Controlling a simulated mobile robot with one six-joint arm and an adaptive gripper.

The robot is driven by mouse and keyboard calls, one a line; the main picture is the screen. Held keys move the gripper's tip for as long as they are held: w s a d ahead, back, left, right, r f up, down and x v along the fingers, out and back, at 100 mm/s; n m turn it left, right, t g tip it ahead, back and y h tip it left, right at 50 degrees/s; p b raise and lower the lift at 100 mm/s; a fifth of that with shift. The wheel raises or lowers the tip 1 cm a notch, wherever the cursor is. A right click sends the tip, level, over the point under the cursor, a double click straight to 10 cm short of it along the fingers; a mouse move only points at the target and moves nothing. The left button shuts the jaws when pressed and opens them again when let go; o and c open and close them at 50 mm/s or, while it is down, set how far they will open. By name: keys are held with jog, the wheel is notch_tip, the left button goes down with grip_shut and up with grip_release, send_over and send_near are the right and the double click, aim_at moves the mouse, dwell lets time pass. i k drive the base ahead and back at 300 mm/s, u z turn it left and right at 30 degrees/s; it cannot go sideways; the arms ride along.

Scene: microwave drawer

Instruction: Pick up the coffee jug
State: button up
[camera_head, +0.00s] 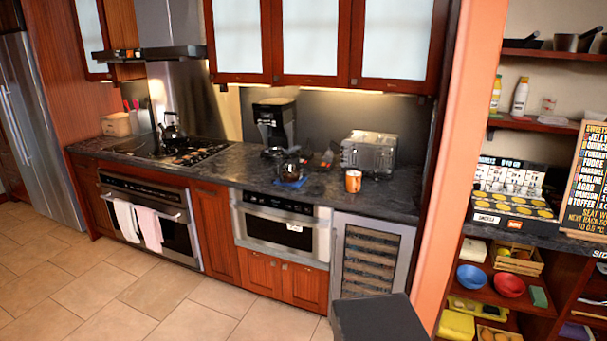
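The coffee jug (290,168) is a dark, shiny glass pot. It stands upright on a small blue mat (291,183) on the dark stone counter, in front of the black coffee maker (274,124). The microwave drawer (282,232) is shut, set into the cabinets below the jug. My gripper is not in view, so its state does not show.
A silver toaster (369,152) and an orange mug (353,181) stand right of the jug. A kettle (172,133) sits on the stove at left. A dark grey block-like shape (379,319) fills the bottom centre right. The tiled floor (160,300) before the cabinets is clear.

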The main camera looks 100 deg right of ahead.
aim_at(290, 168)
jog(key=z, duration=0.4)
jog(key=i, duration=0.8)
jog(key=z, duration=0.7)
jog(key=i, duration=0.65)
jog(key=z, duration=0.75)
jog(key=i, duration=0.55)
jog(key=z, duration=0.75)
jog(key=i, duration=0.75)
jog(key=z, duration=0.65)
jog(key=i, duration=0.75)
jog(key=z, duration=0.25)
